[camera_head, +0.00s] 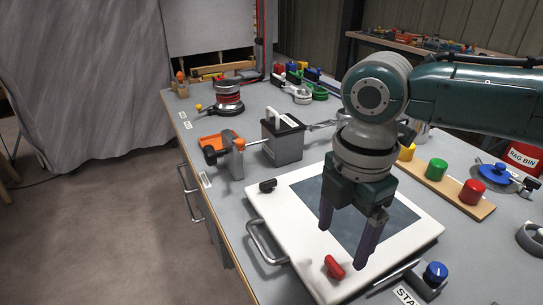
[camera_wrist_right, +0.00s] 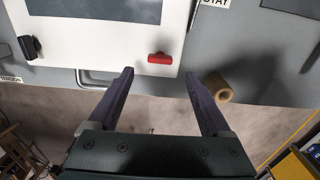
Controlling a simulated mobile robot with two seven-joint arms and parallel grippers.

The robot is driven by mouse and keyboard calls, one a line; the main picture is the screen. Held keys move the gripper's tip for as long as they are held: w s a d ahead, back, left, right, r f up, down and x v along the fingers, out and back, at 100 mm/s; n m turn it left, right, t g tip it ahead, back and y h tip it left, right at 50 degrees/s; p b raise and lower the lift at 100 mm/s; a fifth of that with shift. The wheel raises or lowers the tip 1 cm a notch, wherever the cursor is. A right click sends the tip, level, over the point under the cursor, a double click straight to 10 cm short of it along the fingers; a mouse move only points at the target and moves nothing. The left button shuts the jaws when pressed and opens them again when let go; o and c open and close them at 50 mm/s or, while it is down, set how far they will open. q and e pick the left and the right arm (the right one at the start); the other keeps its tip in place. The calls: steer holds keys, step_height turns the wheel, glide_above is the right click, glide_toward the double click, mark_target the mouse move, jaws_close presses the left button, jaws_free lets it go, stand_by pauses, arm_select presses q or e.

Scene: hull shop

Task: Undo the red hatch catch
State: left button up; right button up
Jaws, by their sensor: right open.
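The red hatch catch (camera_head: 334,267) sits near the front edge of a white hatch panel (camera_head: 283,215) with a dark window. It also shows in the right wrist view (camera_wrist_right: 160,58), lying level, just above and between the fingertips in the picture. A black catch (camera_head: 267,185) is at the panel's left corner. My right gripper (camera_head: 343,242) points down over the panel, open and empty, its fingers apart from the red catch. In the wrist view the open fingers (camera_wrist_right: 158,78) show nothing between them but bench edge and floor. My left gripper is not in view.
A metal handle (camera_head: 266,243) sticks out along the panel's front-left side. A blue knob (camera_head: 435,272) stands right of the panel. A board with yellow, green and red knobs (camera_head: 436,170) lies behind. A grey box (camera_head: 283,140) and an orange clamp (camera_head: 222,143) stand at back left.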

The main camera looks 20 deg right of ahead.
mark_target(335, 264)
steer(key=shift+r, duration=1.95)
